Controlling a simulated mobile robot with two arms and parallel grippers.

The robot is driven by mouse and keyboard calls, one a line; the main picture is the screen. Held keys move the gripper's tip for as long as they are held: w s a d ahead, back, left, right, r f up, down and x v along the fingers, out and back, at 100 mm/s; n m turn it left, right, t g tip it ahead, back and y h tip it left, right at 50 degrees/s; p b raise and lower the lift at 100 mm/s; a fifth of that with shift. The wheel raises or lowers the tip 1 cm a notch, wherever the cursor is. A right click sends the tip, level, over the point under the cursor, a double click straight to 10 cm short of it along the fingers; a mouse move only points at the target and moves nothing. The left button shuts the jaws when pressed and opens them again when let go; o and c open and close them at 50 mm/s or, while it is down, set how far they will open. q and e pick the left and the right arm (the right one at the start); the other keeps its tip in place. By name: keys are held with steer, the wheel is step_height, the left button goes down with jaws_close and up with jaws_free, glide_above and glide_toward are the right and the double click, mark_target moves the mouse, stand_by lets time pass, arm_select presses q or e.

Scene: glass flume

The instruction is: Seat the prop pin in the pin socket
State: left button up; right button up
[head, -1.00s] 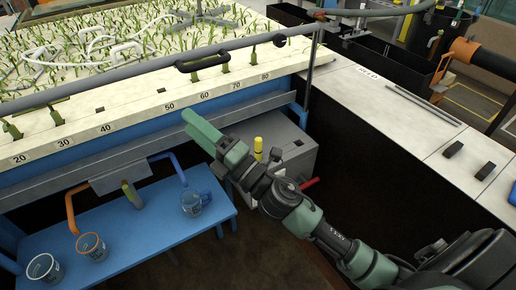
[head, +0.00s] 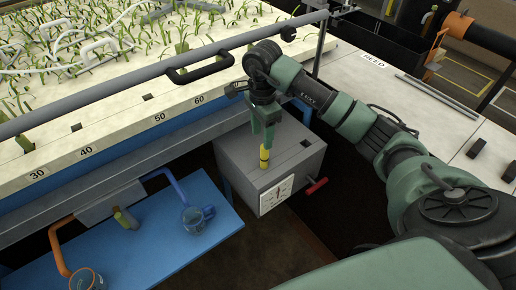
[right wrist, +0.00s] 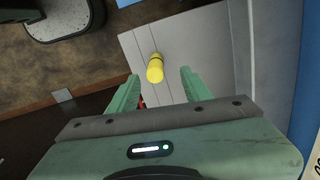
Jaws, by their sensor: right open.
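The yellow pin (head: 264,157), which I take to be the prop pin, stands upright on top of a grey box (head: 232,143). A dark band shows near its upper end. My right gripper (head: 265,132) points down just above the pin, open and empty. In the right wrist view the pin (right wrist: 155,70) shows just beyond the gap between the two green fingertips (right wrist: 160,88), and nothing is clamped. I cannot tell for sure which opening is the pin socket. My left gripper is not in view.
A small dark opening (head: 305,143) is in the box top, right of the pin. A red handle (head: 317,186) sticks out of the box's side. The flume's rail (head: 130,88) runs behind. A blue bench (head: 165,255) with cups stands at lower left.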

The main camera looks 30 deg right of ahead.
mark_target(264, 153)
steer(key=f, duration=0.1)
steer(key=s+f+p, duration=0.1)
steer(key=shift+s+f, duration=0.15)
steer(key=shift+f, duration=0.2)
steer(key=f, duration=0.1)
steer(key=f+p, duration=0.1)
steer(key=shift+w+d+f, duration=0.15)
steer(key=shift+w+f, duration=0.05)
steer(key=shift+f, duration=0.8)
steer(key=c, duration=0.8)
jaws_close()
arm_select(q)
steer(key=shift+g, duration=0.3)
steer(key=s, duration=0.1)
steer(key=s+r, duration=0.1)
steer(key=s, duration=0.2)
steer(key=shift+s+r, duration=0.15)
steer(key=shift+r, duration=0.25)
